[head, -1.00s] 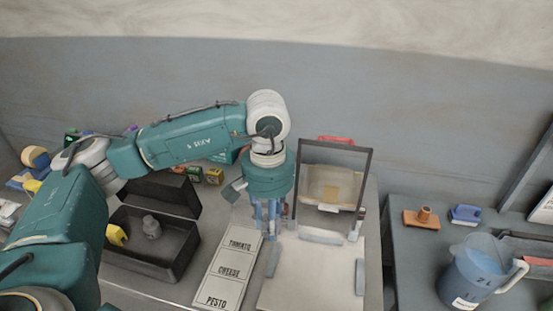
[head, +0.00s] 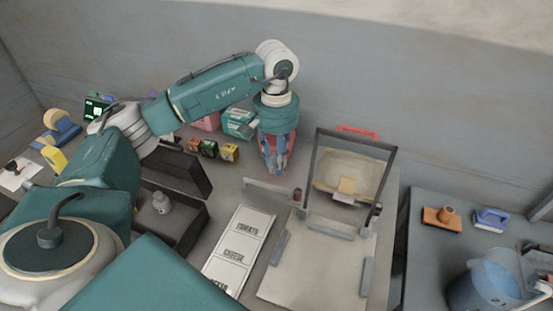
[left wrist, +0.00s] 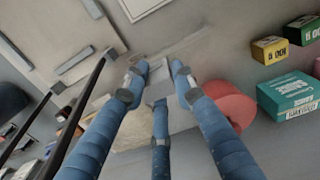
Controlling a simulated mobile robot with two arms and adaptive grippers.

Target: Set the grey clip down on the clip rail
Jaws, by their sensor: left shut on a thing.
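My left gripper (head: 274,165) points down above the back of the counter, left of the upright dark frame. Its blue fingers are closed together. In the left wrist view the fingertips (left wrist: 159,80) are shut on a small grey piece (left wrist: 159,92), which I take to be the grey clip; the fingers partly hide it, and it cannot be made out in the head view. A thin pale strip (head: 268,188), which looks like the clip rail, lies on the counter in front of the gripper, apart from it. My right gripper is not in view.
The dark frame (head: 319,165) stands behind a pale board (head: 315,268) with grey edge bars. A label sheet (head: 253,228) and an open black box (head: 195,225) lie to the left. Small cartons (head: 229,153) and a red roll (left wrist: 232,103) are close to the gripper.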

